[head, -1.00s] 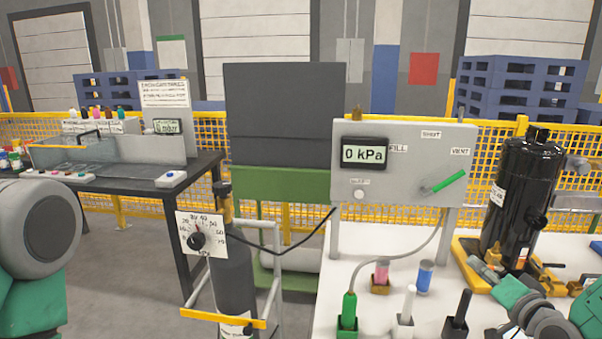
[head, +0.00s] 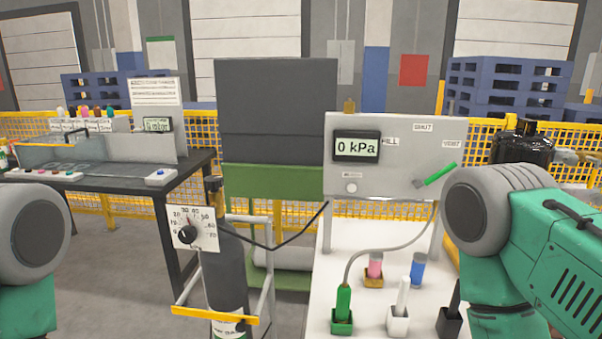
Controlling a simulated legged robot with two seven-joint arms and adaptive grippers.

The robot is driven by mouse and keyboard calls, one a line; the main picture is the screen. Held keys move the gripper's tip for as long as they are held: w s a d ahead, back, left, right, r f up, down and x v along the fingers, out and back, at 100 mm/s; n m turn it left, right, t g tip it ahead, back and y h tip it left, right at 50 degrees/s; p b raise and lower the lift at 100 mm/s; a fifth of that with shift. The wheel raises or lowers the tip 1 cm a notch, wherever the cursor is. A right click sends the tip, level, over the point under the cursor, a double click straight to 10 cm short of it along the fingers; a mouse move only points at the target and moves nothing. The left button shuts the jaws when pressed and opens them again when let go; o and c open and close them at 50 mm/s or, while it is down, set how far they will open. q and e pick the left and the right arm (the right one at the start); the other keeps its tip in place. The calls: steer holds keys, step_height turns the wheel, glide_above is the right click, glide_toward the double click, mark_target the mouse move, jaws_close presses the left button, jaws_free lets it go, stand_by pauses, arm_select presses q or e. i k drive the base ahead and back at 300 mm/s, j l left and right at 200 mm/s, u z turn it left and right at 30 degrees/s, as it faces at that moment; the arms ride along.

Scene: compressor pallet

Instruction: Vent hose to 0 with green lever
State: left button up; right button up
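The green lever (head: 440,174) sits at the lower right of the grey panel (head: 398,128). It slants up to the right, its tip towards the VENT label (head: 452,143). The panel display (head: 357,147) reads 0 kPa. The grey hose (head: 385,249) runs from behind my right arm's side of the panel down to a green-handled tool (head: 343,303) upright in a green holder (head: 342,325). Neither of my grippers shows; only links of both my arms are in view at the left and right edges.
A gas cylinder with a dial (head: 193,229) stands on a cart left of the white table (head: 318,290). Pink and blue pieces and white and black upright tools stand on the table.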

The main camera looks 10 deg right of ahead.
mark_target(450, 167)
steer(key=k+z, duration=0.15)
steer(key=z, duration=0.8)
steer(key=l, duration=0.1)
